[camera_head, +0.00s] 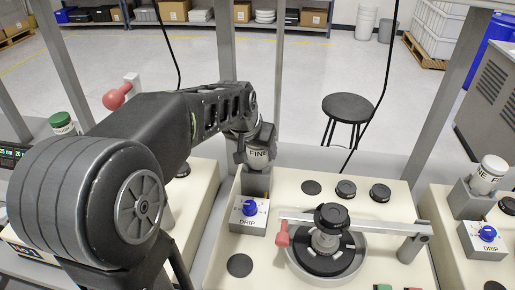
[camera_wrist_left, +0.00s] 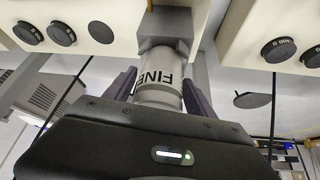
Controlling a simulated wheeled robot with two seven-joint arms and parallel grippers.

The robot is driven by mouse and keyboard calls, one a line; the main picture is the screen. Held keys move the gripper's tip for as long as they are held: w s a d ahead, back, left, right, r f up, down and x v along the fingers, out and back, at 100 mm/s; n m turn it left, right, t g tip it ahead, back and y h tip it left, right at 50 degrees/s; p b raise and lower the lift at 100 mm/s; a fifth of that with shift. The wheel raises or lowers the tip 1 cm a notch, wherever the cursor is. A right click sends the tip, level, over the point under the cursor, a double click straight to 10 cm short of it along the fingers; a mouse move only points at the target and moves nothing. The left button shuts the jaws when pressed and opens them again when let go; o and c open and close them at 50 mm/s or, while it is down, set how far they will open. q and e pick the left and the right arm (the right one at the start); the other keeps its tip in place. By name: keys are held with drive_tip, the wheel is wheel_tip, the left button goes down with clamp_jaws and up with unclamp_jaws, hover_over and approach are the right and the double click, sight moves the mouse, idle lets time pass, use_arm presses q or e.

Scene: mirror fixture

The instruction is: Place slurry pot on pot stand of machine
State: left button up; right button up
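The slurry pot (camera_head: 258,155) is a pale cylinder marked FINE. It stands about upright at the grey pot stand (camera_head: 257,182) of the middle machine, behind the DRIP block (camera_head: 249,214). In the left wrist view the pot (camera_wrist_left: 159,82) meets the grey stand (camera_wrist_left: 166,24); whether its full weight rests there I cannot tell. My left gripper (camera_head: 243,146) is at the pot from behind and left. In the wrist view its two dark fingers (camera_wrist_left: 159,88) lie along both sides of the pot with no clear gap. My right gripper is not in view.
A polishing plate (camera_head: 325,262) with a black-knobbed weight (camera_head: 331,217) and a bar with a red handle (camera_head: 283,234) are right of the stand. Another FINE pot (camera_head: 489,174) stands on the right machine. Grey frame posts rise nearby. A black stool (camera_head: 347,107) stands behind.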

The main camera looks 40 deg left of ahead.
use_arm(q)
drive_tip(key=shift+o, duration=0.9)
drive_tip(key=shift+r, duration=0.1)
drive_tip(key=shift+r+p, duration=0.25)
drive_tip(key=shift+p, duration=0.1)
drive_tip(key=p+v, duration=0.7)
drive_tip(key=v, duration=0.4)
drive_tip(key=shift+s+r, duration=0.2)
drive_tip(key=shift+r, duration=0.05)
drive_tip(key=shift+d, duration=0.15)
